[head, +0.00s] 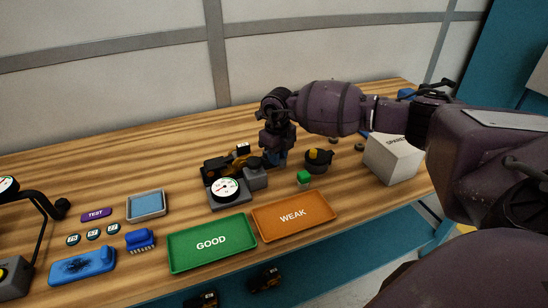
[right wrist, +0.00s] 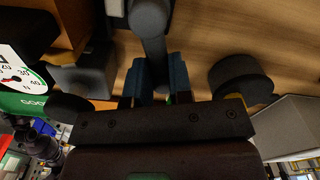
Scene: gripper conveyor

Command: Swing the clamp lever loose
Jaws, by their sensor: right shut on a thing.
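The test fixture (head: 257,180) is a grey block with a round white dial gauge (head: 226,190) and dark and yellow parts, standing mid-table. My right gripper (head: 277,160) points down just right of the fixture. In the right wrist view my right gripper (right wrist: 154,85) has its blue fingers shut on the clamp lever (right wrist: 151,40), a dark grey bar with a rounded end. The fingers and gripper body hide the lever's lower part, and in the head view my wrist covers most of it. My left gripper does not show.
A green GOOD tray (head: 190,258) and an orange WEAK tray (head: 300,228) lie in front of the fixture. Open wood lies behind.

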